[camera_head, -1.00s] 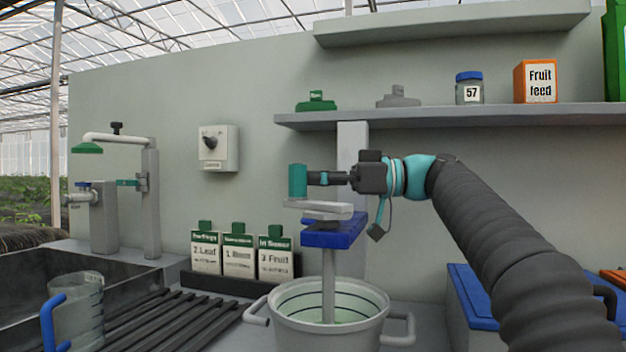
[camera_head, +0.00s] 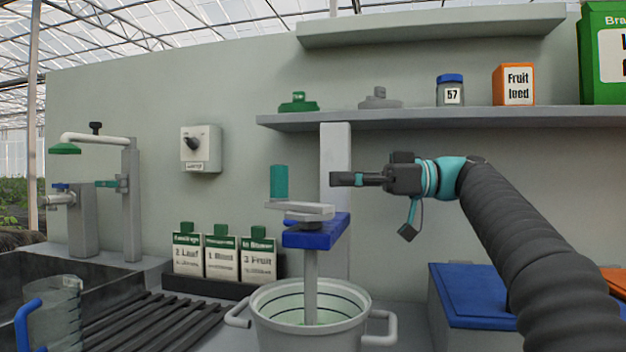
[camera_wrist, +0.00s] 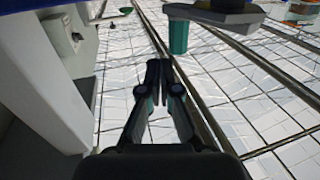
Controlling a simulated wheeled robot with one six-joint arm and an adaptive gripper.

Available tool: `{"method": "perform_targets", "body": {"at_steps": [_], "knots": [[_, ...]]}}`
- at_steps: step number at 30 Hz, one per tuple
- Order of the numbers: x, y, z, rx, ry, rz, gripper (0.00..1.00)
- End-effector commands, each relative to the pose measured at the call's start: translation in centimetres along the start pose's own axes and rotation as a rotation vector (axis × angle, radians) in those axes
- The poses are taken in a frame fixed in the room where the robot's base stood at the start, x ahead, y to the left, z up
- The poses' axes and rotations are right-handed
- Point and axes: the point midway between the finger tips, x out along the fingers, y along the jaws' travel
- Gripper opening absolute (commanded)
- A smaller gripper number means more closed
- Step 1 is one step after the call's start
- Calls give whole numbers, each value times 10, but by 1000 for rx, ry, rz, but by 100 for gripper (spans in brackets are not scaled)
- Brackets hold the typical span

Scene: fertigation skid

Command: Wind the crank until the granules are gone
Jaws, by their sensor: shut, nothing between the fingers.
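The crank has a teal upright handle (camera_head: 279,182) on a pale grey arm (camera_head: 303,210), above a blue block (camera_head: 316,232). A grey shaft (camera_head: 310,285) runs from the block down into the white bucket (camera_head: 268,330). My gripper (camera_head: 338,179) is shut and empty, to the right of the handle and apart from it. In the wrist view the fingers (camera_wrist: 157,75) are together, and the handle (camera_wrist: 178,36) hangs into view beyond them to the right. The bucket holds pale liquid with dark ring lines on its inner wall. I cannot make out granules in it.
A grey post (camera_head: 335,165) stands behind the crank. A shelf (camera_head: 430,116) above holds a jar (camera_head: 450,92) and an orange box (camera_head: 513,85). Three labelled packs (camera_head: 222,258) stand at the back left. A blue-lidded box (camera_head: 475,295) is on the right. A jug (camera_head: 58,310) stands front left.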

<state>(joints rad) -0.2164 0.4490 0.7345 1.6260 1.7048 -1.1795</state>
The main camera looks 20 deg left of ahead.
Motion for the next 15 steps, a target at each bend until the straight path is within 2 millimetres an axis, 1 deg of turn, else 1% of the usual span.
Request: {"method": "perform_targets", "body": {"at_steps": [1,3,6,10,14,15], "knots": [[-9,0,0,-1,-1,3,0],[-19,1,0,-1,0,3,0],[-28,0,0,0,0,1,0],[-35,-1,1,-3,0,3,0],[-35,-19,-10,-33,-7,8,0],[-35,-26,-12,-40,-9,11,0]]}}
